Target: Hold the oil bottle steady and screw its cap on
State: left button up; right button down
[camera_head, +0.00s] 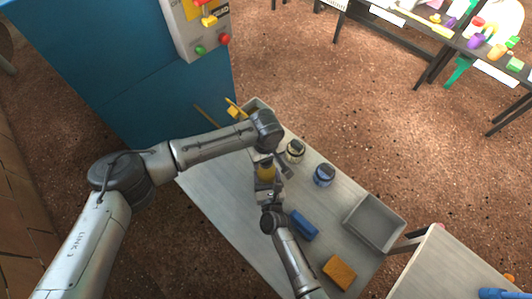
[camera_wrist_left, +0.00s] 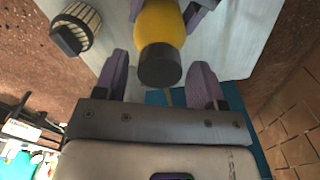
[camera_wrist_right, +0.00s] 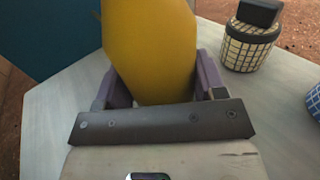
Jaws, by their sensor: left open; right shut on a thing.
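The yellow oil bottle (camera_head: 265,173) stands on the grey table. My right gripper (camera_wrist_right: 160,88) is shut around the bottle's body, one finger on each side. In the left wrist view the bottle (camera_wrist_left: 160,22) carries a dark cap (camera_wrist_left: 160,66) at its top end. Whether the cap is seated tight cannot be told. My left gripper (camera_wrist_left: 162,72) is open above the bottle, its purple fingers on either side of the cap with gaps left and right. In the head view the left arm partly hides the cap.
A white checkered jar with a dark lid (camera_head: 295,151) and a blue jar (camera_head: 324,175) stand right of the bottle. A blue object (camera_head: 304,226), an orange block (camera_head: 339,272) and a grey tray (camera_head: 393,235) lie nearer. A blue cabinet (camera_head: 150,95) stands behind.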

pick_arm(q)
jog(key=shift+f, duration=0.2)
jog(key=shift+c, duration=0.2)
jog(key=c, duration=0.9)
jog(key=shift+c, duration=0.3)
